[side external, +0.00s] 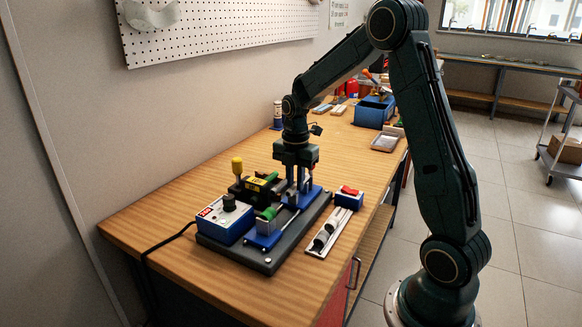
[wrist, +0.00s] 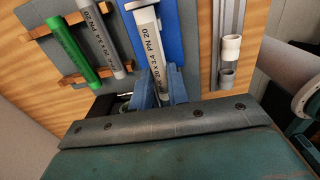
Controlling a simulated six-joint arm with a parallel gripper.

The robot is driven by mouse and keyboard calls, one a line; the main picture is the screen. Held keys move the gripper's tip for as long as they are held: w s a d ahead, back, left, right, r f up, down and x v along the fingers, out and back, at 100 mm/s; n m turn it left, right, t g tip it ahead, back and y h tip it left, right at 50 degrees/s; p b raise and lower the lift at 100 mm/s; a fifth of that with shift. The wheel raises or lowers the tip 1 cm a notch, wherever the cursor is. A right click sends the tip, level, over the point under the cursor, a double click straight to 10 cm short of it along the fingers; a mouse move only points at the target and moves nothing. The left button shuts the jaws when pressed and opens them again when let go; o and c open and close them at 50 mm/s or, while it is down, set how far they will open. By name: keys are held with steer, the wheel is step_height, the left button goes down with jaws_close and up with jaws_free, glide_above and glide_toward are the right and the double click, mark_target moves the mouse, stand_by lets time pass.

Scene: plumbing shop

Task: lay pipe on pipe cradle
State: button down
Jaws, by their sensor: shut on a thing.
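My gripper (wrist: 160,92) is shut on a light grey pipe (wrist: 156,62) with printed lettering ending in PN 20. In the wrist view the pipe runs up from between the fingers, over a blue base (wrist: 171,30) that looks like part of the pipe cradle. I cannot tell whether the pipe touches it. In the side view my gripper (side external: 298,186) points down over the dark fixture board. A blue base (side external: 262,240) with a grey block stands at the board's near end. The held pipe is mostly hidden there.
A green pipe (wrist: 70,50) and a grey pipe (wrist: 101,42) lie across wooden bars left of the fingers. A rail with pale fittings (wrist: 231,50) lies right. A blue control box (side external: 226,217) stands at the board's left. Blue bins (side external: 373,110) stand further back.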

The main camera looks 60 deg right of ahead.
steer(key=c, duration=1.3)
jaws_free()
steer(key=shift+r, duration=0.1)
step_height(320, 180, up, 14)
steer(key=s+a+r+m+t, duration=0.3)
steer(key=s+a+r+m, duration=0.1)
steer(key=s+a+m, duration=0.7)
steer(key=s+a+f+m+t, duration=0.1)
steer(key=s+a+m, duration=0.1)
steer(key=s, duration=0.1)
steer(key=s+a+f+m, duration=0.1)
steer(key=s+a+m, duration=0.1)
steer(key=s, duration=0.1)
steer(key=s+a+f+m+t, duration=0.1)
steer(key=s+a+m, duration=0.2)
steer(key=s, duration=0.1)
steer(key=shift+f+t, duration=0.15)
steer(key=shift+t, duration=0.15)
